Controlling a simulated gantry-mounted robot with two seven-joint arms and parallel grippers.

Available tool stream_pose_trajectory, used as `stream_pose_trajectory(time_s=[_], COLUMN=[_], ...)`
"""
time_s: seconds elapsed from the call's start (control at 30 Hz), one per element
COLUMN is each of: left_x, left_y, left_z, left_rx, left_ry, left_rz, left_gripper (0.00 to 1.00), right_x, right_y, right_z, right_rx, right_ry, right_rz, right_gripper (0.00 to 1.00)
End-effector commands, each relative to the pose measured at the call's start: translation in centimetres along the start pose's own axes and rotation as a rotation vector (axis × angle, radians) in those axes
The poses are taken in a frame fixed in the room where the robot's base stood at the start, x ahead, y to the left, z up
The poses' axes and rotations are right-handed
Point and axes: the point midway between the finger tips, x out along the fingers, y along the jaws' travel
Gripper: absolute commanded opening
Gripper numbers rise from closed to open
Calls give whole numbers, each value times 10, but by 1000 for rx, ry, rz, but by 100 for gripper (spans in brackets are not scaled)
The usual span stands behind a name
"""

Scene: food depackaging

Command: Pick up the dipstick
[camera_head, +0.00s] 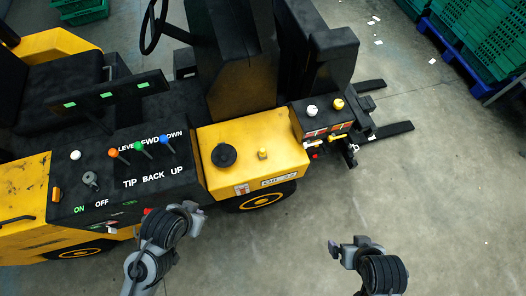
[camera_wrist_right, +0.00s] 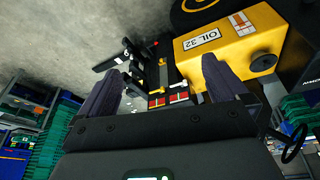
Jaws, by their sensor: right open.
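A small yellow knob (camera_head: 263,153), which looks like the dipstick's handle, stands on top of the yellow housing (camera_head: 262,131) of the forklift. The housing's oil label (camera_wrist_right: 201,39) shows in the right wrist view. My left gripper (camera_head: 186,209) is in front of the forklift, below and left of the knob in the head view; its jaw gap is not clear. My right gripper (camera_head: 348,246) is over the floor, below and right of the housing, apart from the knob. In the right wrist view its two dark fingers (camera_wrist_right: 160,68) are spread with nothing between them.
A black round cap (camera_head: 224,155) sits left of the knob. Coloured levers (camera_head: 139,148) stand on the black panel at left. A box with white and yellow knobs (camera_head: 325,118) is to the right. Green crates (camera_head: 487,35) stand at the far right. Grey floor at right is mostly clear.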

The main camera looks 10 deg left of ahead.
Motion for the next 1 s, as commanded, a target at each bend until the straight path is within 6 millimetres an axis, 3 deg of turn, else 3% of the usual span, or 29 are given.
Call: stream_pose_trajectory(time_s=[0.4, 0.43, 0.7, 1.0], left_x=[0, 0, 0, 0], left_y=[0, 0, 0, 0], left_z=[0, 0, 0, 0], left_rx=[1, 1, 0, 0], left_ry=[0, 0, 1, 1], left_rz=[0, 0, 0, 0], left_gripper=[0, 0, 0, 0], right_x=[0, 0, 0, 0], right_y=[-1, -2, -2, 0], right_z=[0, 0, -1, -2], right_rx=[6, 6, 8, 11], right_ry=[1, 1, 1, 7], right_rz=[-5, -5, -6, 0], right_gripper=[100, 98, 59, 59])
